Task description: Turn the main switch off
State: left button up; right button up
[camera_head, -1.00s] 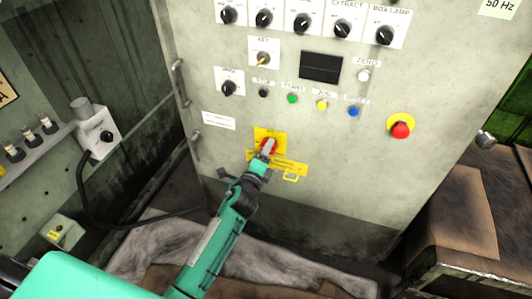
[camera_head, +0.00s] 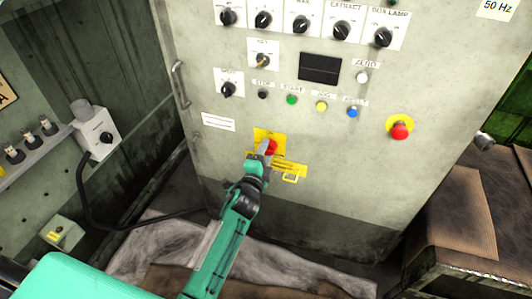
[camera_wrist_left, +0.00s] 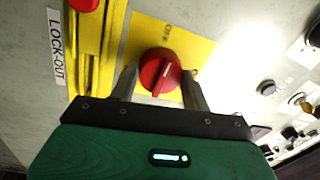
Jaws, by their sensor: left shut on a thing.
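The main switch is a red rotary knob (camera_head: 271,146) on a yellow plate (camera_head: 262,133), low on the grey cabinet door. The fingers hide part of the knob in the head view. My right gripper is not in view.
A yellow lock-out bar (camera_wrist_left: 97,45) lies beside the plate. A red emergency button (camera_head: 400,130) sits to the right, with several buttons and selector knobs above. A door handle (camera_head: 180,83) is at the left edge, and a dark bench (camera_head: 465,230) stands right.

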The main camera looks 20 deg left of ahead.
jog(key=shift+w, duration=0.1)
pick_arm(q)
jog(key=o, duration=1)
jog(key=shift+c, duration=0.2)
jog(key=s+f, duration=0.1)
jog(key=s, duration=1.2)
jog(key=shift+s+a, duration=0.25)
jog(key=shift+s, duration=0.15)
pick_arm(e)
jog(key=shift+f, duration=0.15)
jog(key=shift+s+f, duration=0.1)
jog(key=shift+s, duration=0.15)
